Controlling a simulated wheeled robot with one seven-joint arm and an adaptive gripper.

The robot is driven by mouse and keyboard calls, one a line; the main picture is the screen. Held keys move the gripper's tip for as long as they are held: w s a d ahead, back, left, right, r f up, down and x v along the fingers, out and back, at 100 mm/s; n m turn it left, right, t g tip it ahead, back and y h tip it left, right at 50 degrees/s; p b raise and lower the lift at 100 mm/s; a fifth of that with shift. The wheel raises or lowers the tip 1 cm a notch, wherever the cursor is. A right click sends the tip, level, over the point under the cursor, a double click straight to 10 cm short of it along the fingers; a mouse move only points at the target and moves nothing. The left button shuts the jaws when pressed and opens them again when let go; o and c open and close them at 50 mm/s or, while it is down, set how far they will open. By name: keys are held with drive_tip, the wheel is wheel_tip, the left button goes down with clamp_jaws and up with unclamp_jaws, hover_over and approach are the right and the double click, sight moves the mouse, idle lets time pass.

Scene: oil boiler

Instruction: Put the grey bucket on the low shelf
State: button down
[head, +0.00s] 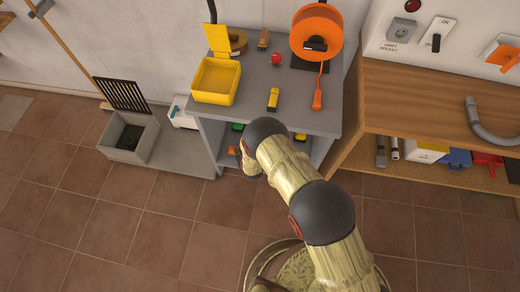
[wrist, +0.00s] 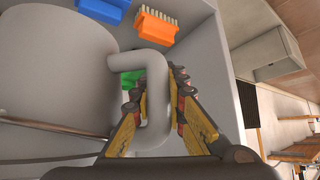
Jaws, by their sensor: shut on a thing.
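In the wrist view a large, smooth grey body with a thick looped handle, which I take to be the grey bucket (wrist: 50,75), fills the left side. My gripper (wrist: 160,83) is shut on its handle, one finger on each side. A thin rod crosses the lower part of the grey body. The low shelf (wrist: 190,45) is behind the handle. In the head view my arm hides the gripper and the bucket, in front of the grey shelf unit (head: 260,95). I cannot tell whether the bucket touches the shelf.
Blue (wrist: 103,8), orange (wrist: 155,30) and green (wrist: 128,80) brush-like items are in the low shelf near the bucket. A yellow box (head: 215,82) and an orange reel (head: 316,32) are on top. A wooden bench (head: 430,95) stands right; a grey bin (head: 128,140) stands left.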

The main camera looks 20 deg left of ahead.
drive_tip(key=w+d+f+b, duration=0.1)
drive_tip(key=d, duration=0.1)
drive_tip(key=w+d+f+b, duration=0.1)
drive_tip(key=d+f, duration=0.1)
drive_tip(key=d, duration=0.1)
drive_tip(key=w+d+f+b, duration=0.1)
drive_tip(key=d, duration=0.2)
drive_tip(key=shift+w+d+f, duration=0.15)
drive_tip(key=shift+w+d, duration=0.1)
drive_tip(key=shift+w, duration=0.05)
drive_tip(key=shift+w+d+f+b, duration=0.25)
drive_tip(key=shift+d+f+b, duration=0.45)
drive_tip(key=shift+f, duration=0.7)
drive_tip(key=shift+w+d+f+b, duration=0.2)
drive_tip(key=shift+d+f+b, duration=0.5)
drive_tip(key=shift+f, duration=0.75)
drive_tip(key=shift+w+d+f+b, duration=0.25)
drive_tip(key=shift+d+f+b, duration=0.4)
drive_tip(key=shift+f, duration=0.75)
drive_tip(key=shift+d+f, duration=0.15)
drive_tip(key=c, duration=1.8)
unclamp_jaws()
